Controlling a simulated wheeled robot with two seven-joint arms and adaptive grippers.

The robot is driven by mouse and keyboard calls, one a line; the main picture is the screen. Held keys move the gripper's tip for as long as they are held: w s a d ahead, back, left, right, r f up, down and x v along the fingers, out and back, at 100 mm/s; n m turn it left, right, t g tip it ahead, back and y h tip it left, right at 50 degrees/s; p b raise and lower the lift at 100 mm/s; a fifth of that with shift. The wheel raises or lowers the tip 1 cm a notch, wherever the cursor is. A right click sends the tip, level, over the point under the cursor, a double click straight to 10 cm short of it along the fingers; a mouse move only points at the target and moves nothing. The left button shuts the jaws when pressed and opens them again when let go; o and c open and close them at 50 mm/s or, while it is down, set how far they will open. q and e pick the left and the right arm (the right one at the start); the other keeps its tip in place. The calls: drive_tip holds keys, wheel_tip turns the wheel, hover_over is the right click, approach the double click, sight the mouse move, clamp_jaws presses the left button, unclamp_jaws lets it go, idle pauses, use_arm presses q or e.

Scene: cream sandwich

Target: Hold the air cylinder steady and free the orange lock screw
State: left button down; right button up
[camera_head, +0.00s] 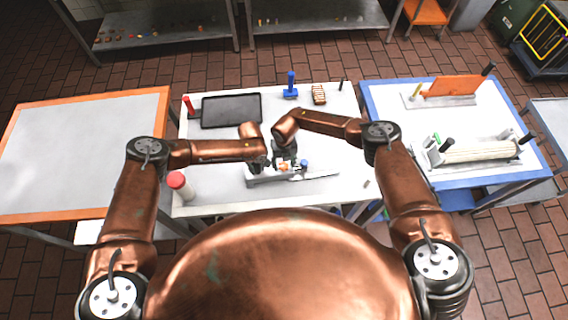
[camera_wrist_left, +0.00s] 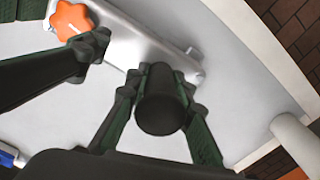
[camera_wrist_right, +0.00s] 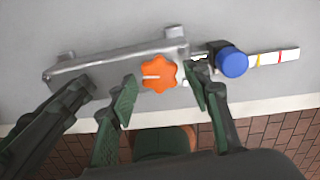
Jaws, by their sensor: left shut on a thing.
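The air cylinder is a long grey metal body (camera_wrist_right: 110,66) lying on the white table. The orange lock screw (camera_wrist_right: 160,78) is a star-shaped knob on its side; it also shows in the left wrist view (camera_wrist_left: 73,18). A blue knob (camera_wrist_right: 232,62) and a rod with yellow and red marks (camera_wrist_right: 272,57) extend from one end. My left gripper (camera_wrist_left: 160,105) is shut on a dark round handle (camera_wrist_left: 160,113) near the other end. My right gripper (camera_wrist_right: 162,92) is open, with one finger on each side of the orange screw. Whether the fingers touch it is unclear.
A dark tray (camera_head: 231,111), a blue stand (camera_head: 290,92) and a brown ridged block (camera_head: 319,94) stand further back. A red-capped white cylinder (camera_head: 179,184) stands at the table's left front. A blue-edged table (camera_head: 470,180) with fixtures is at right; the orange-edged table (camera_head: 75,150) at left is bare.

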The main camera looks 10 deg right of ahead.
drive_tip(key=c, duration=0.9)
drive_tip(key=shift+n, duration=0.3)
drive_tip(key=n, duration=0.4)
drive_tip(key=shift+n, duration=0.4)
drive_tip(key=n, duration=0.5)
drive_tip(key=shift+w+d, duration=0.1)
drive_tip(key=shift+n, duration=0.4)
drive_tip(key=o, duration=1.1)
drive_tip(key=shift+o, duration=0.2)
